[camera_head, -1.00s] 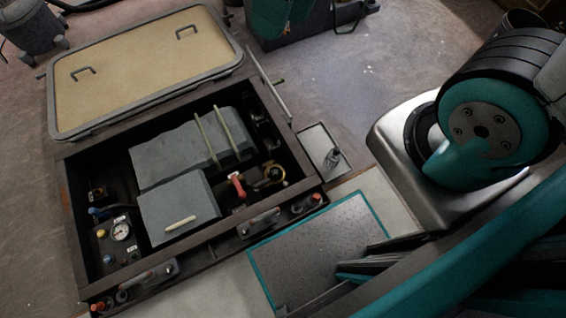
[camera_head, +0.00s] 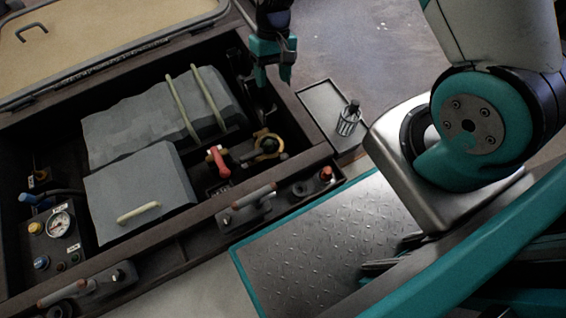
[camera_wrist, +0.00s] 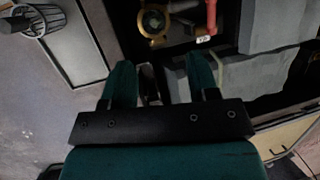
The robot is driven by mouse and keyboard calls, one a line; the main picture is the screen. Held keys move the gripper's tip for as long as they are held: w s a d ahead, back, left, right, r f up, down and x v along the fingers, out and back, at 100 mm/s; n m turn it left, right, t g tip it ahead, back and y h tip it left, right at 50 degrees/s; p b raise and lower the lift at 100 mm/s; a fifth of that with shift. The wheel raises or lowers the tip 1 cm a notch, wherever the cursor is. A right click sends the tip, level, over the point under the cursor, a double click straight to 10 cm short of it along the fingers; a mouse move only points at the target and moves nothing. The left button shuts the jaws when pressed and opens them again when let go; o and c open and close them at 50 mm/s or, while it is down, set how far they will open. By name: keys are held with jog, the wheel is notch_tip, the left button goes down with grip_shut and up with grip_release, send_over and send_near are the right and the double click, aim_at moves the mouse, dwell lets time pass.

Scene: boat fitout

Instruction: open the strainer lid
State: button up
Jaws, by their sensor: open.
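The strainer, a round brass fitting with a ring-shaped top (camera_head: 268,144), sits in the right part of the open bilge box, beside a red-handled valve (camera_head: 218,160). It also shows at the top of the wrist view (camera_wrist: 153,24), beyond my fingertips. I cannot make out whether its lid is fully closed. My gripper (camera_head: 272,72) is above the box's far right edge, apart from the strainer. In the wrist view its two green fingers (camera_wrist: 160,80) are spread apart with nothing held between them.
A wire basket (camera_head: 348,121) stands on a small grey tray (camera_head: 318,100) right of the box. Grey covered blocks (camera_head: 140,190) fill the box's middle. A pressure gauge (camera_head: 60,224) is at left. The raised tan hatch (camera_head: 90,30) stands behind. A handle (camera_head: 250,196) lies along the front rim.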

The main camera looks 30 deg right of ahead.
jog(key=m+b, duration=0.1)
jog(key=b, duration=0.4)
send_near(283, 155)
jog(key=shift+g, duration=0.4)
jog(key=b+x, duration=0.2)
jog(key=x, duration=0.1)
jog(key=w+b+x, duration=0.1)
jog(key=b+x, duration=0.2)
jog(key=x, duration=0.1)
jog(key=b+x, duration=0.3)
jog(key=x, duration=0.1)
jog(key=shift+w+d+f, duration=0.3)
jog(key=shift+f, duration=0.15)
jog(key=shift+r, duration=0.1)
grip_shut()
